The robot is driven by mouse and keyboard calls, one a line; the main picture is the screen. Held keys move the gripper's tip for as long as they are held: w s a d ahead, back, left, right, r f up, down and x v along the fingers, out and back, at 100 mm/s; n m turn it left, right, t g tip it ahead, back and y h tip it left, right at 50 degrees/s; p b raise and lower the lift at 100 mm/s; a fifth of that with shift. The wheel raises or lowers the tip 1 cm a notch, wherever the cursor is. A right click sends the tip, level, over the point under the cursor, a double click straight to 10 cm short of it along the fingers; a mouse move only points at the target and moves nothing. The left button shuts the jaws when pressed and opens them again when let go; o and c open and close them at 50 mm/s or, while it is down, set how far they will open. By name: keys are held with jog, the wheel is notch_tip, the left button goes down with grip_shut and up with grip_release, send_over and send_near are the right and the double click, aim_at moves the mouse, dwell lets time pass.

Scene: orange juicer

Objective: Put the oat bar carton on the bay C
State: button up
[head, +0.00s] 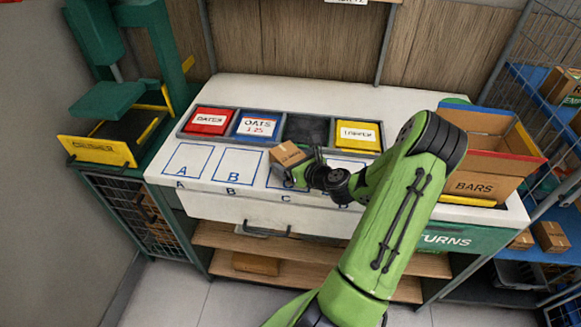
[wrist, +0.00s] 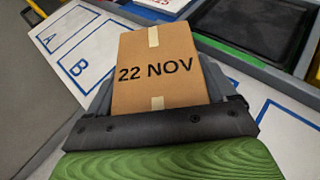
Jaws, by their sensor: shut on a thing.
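The carton (head: 288,155) is a small brown box held in my gripper (head: 300,171) over the counter. In the wrist view the carton (wrist: 158,68) shows tape strips and the print "22 NOV"; no oat bar name is readable. My gripper is shut on it, with a finger on each side. Bay C (head: 276,181) is a blue outlined rectangle on the white counter, partly hidden under the carton and gripper. The carton is over or just behind bay C; I cannot tell whether it touches the counter.
Bays A (head: 187,161) and B (head: 239,168) are empty to the left. Behind stand a red bin (head: 209,120), a blue bin (head: 257,125), a black tray (head: 306,129) and a yellow bin (head: 357,135). An open BARS box (head: 478,186) is at right, a crusher (head: 100,149) at left.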

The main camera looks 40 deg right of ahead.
jog(key=shift+s+f, duration=0.1)
jog(key=shift+f, duration=0.4)
jog(key=shift+d+r, duration=0.1)
jog(key=shift+r, duration=0.05)
jog(key=o, duration=1)
jog(key=shift+s, duration=0.15)
jog(key=p+v, duration=0.1)
jog(key=v, duration=1)
jog(key=shift+s+r, duration=0.2)
jog(key=shift+s, duration=0.05)
jog(key=w+a+r+n+g+y, duration=0.1)
jog(key=a+n+g+y, duration=0.15)
jog(key=a+n, duration=0.7)
jog(key=w+a+r+n+g+y, duration=0.2)
jog(key=a+n+g, duration=0.2)
jog(key=a+n, duration=0.5)
jog(key=s+a+r+n+h, duration=0.1)
jog(key=s+a+r+n, duration=0.3)
jog(key=n, duration=0.5)
jog(key=s+a+r+n+g+h, duration=0.1)
jog(key=s+a+r+n+h, duration=0.1)
jog(key=s+a+r+n, duration=0.2)
jog(key=s+r+n, duration=0.3)
jog(key=s+n, duration=0.2)
jog(key=n, duration=0.1)
jog(key=shift+a+r, duration=0.2)
jog(key=shift+a, duration=0.1)
